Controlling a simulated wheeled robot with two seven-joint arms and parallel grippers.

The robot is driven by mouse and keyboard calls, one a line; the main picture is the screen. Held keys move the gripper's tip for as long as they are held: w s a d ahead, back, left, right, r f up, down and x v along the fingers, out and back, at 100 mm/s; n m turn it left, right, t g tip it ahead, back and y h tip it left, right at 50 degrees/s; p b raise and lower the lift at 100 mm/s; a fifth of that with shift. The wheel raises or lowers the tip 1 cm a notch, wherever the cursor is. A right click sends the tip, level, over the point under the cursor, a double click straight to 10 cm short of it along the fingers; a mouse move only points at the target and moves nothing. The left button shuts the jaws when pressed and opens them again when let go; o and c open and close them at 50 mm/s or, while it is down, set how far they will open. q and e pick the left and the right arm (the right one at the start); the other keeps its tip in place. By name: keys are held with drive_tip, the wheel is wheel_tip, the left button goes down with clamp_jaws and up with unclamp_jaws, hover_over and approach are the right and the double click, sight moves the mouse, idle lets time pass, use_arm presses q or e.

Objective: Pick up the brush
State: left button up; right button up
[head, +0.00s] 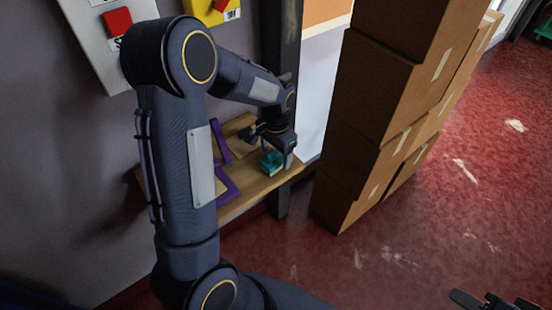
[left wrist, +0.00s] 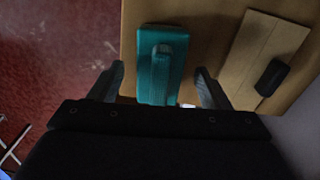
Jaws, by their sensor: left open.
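A teal block with a raised grip on top, which looks like the brush (head: 270,163), lies on a wooden shelf (head: 254,186) against the wall. In the left wrist view the brush (left wrist: 160,62) lies near the shelf's edge. My left gripper (head: 279,157) is over it, open, with its fingers (left wrist: 160,86) on either side of the near end of the brush. I cannot tell whether they touch it. My right gripper (head: 495,301) is only partly in view at the bottom right of the head view, away from the shelf.
A purple frame-like object (head: 228,186) stands on the shelf left of the brush. A wooden board (left wrist: 262,58) with a black knob lies beside the brush. A dark post (head: 281,60) and stacked cardboard boxes (head: 372,110) stand right of the shelf. Red floor (head: 440,220) is open at right.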

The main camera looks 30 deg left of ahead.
use_arm(q)
drive_tip(key=c, duration=1.1)
drive_tip(key=shift+c, duration=0.2)
drive_tip(key=shift+r, duration=0.15)
drive_tip(key=shift+r, duration=0.25)
wheel_tip(320, 180, up, 2)
drive_tip(key=shift+w+r, duration=0.1)
drive_tip(key=s+d+r+b, duration=0.1)
drive_tip(key=s+d+r, duration=0.5)
drive_tip(key=d+r, duration=0.4)
drive_tip(key=d, duration=0.3)
drive_tip(key=shift+a, duration=0.1)
